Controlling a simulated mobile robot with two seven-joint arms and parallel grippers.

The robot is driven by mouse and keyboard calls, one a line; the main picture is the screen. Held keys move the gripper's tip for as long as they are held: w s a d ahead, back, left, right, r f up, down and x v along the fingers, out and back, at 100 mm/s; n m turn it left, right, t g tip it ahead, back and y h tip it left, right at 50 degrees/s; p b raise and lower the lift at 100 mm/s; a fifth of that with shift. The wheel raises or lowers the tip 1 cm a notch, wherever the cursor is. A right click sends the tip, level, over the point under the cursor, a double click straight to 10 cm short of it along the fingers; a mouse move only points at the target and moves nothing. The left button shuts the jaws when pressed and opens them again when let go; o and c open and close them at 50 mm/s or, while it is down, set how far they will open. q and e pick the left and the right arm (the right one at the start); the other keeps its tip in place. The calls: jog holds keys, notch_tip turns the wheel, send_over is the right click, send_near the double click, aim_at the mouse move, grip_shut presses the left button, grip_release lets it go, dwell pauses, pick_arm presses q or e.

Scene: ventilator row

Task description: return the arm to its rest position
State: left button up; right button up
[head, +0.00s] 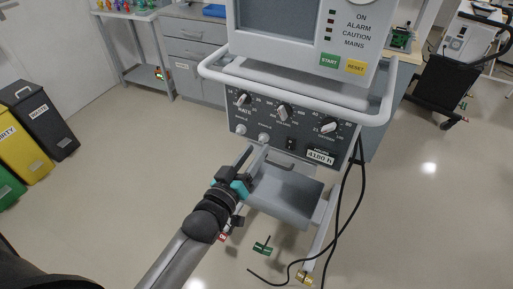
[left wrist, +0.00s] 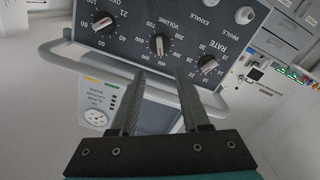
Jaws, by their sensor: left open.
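My left gripper (head: 252,160) is in the head view, its arm coming in from the lower left. It is open and empty in front of the lower left of the ventilator's dial panel (head: 291,123). In the left wrist view the two fingers of the left gripper (left wrist: 158,95) stand apart with nothing between them. The panel shows upside down there, with several black knobs, one of them the middle knob (left wrist: 160,45). I cannot tell whether the fingers touch the panel. My right gripper is not in view.
A green part (head: 262,246) lies on the floor. Bins (head: 45,120) stand left; floor between is clear.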

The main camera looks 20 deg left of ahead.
pick_arm(q)
jog(key=s+f+m+g, duration=0.1)
jog(key=s+f+g, duration=0.25)
jog(key=f, duration=0.65)
jog(key=s+f+m+g, duration=0.15)
jog(key=s+f, duration=0.35)
jog(key=f, duration=0.5)
jog(key=s+f+m+g, duration=0.1)
jog(key=s+f+g, duration=0.3)
jog(key=f, duration=0.6)
jog(key=s+f+m+g, duration=0.1)
jog(key=s+f, duration=0.3)
jog(key=s, duration=0.5)
jog(key=s+f+m+g+y, duration=0.1)
jog(key=s+f+g, duration=0.3)
jog(key=s, duration=0.5)
jog(key=s+f+m+g, duration=0.1)
jog(key=s+f+g, duration=0.2)
jog(key=s+f, duration=0.3)
jog(key=s, duration=0.3)
jog(key=shift+s+a+f+y, duration=0.25)
jog(key=shift+y, duration=0.05)
